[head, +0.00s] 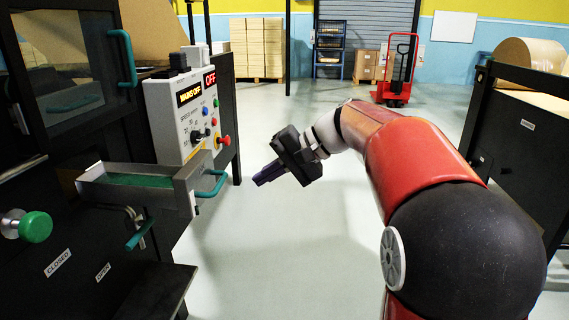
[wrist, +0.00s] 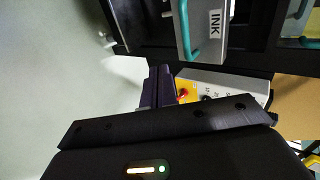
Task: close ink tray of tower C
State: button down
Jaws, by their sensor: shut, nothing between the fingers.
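The ink tray (head: 135,196) is a grey metal trough with green inside. In the head view it sticks out of the dark machine at left, below the control panel, with a teal handle (head: 213,184) on its front. No tower letter is readable. In the wrist view the tray front (wrist: 206,42) with an INK label and the teal handle (wrist: 186,30) shows at the top, beyond the fingertips. My gripper (head: 257,181) is shut and empty, to the right of the handle and apart from it. Its dark purple fingers (wrist: 158,72) are together in the wrist view.
The control panel (head: 185,115) with knobs and a red button (head: 225,140) stands just above and behind the tray. A green knob (head: 36,227) and a lower teal handle (head: 139,234) are at left, with CLOSED and OPEN labels below. The floor right of the tray is clear.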

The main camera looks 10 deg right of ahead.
jog(key=shift+w+a+f+p, duration=0.15)
jog(key=shift+w+a, duration=0.3)
jog(key=shift+a, duration=0.8)
jog(key=shift+w+a+r+p, duration=0.15)
jog(key=shift+w+a, duration=0.3)
jog(key=shift+a, duration=0.75)
jog(key=shift+f, duration=0.1)
